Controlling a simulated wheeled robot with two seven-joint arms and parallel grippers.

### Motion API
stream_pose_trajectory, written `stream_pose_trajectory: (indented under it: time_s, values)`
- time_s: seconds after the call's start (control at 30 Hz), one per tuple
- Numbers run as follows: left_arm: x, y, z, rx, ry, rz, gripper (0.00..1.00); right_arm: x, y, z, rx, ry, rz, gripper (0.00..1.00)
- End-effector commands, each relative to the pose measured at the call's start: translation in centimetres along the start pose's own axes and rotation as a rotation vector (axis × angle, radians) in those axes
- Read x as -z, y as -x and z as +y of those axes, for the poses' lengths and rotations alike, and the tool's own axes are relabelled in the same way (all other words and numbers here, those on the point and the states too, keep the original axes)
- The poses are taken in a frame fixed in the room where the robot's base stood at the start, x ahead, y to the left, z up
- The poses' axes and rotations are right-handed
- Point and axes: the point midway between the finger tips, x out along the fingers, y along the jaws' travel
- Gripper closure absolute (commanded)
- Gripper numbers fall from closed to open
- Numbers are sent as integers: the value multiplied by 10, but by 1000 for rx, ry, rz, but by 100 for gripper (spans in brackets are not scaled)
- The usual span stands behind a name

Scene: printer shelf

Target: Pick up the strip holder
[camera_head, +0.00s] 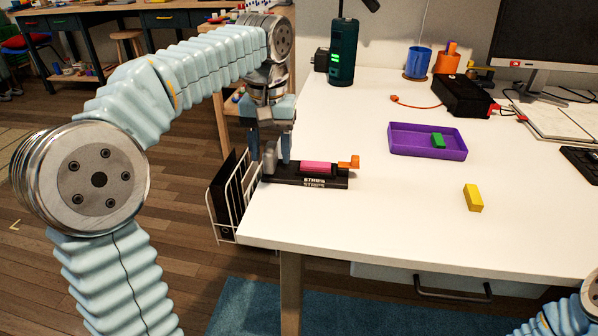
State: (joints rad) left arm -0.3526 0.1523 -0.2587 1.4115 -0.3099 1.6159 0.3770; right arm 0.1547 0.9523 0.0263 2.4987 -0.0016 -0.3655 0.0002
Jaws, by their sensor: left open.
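The strip holder (334,182) is a long black block with white lettering on its front, lying on the white table near its left edge. It carries a pink strip (318,167) on top and an orange piece (349,162) at its right end. My left gripper (270,158) points down at the holder's left end, with its fingers apart. Whether the fingers touch the holder I cannot tell. My right gripper is out of view; only part of that arm shows at the bottom right.
A purple tray (410,152) with a green block (438,141) stands to the right. A yellow block (473,198) lies on the table (370,230). A white wire rack (222,207) hangs at the table's left edge. A dark green device (342,52) stands behind.

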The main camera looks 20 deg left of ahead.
Motion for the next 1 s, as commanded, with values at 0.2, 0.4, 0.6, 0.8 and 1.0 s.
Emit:
stream_pose_trajectory:
  time_s: [0.2, 0.4, 0.6, 0.8, 1.0]
  values:
    - [0, -14, -1, -1, 2, 1, 47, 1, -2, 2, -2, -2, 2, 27]
    - [0, -14, -1, -1, 2, 1, 56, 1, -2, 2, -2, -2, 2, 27]
    - [0, -14, -1, 0, 1, 1, 87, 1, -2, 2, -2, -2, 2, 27]
    - [0, -13, -1, -1, 1, 1, 100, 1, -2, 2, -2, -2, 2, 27]
    - [0, -12, -1, -1, 1, 1, 100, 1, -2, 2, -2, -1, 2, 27]
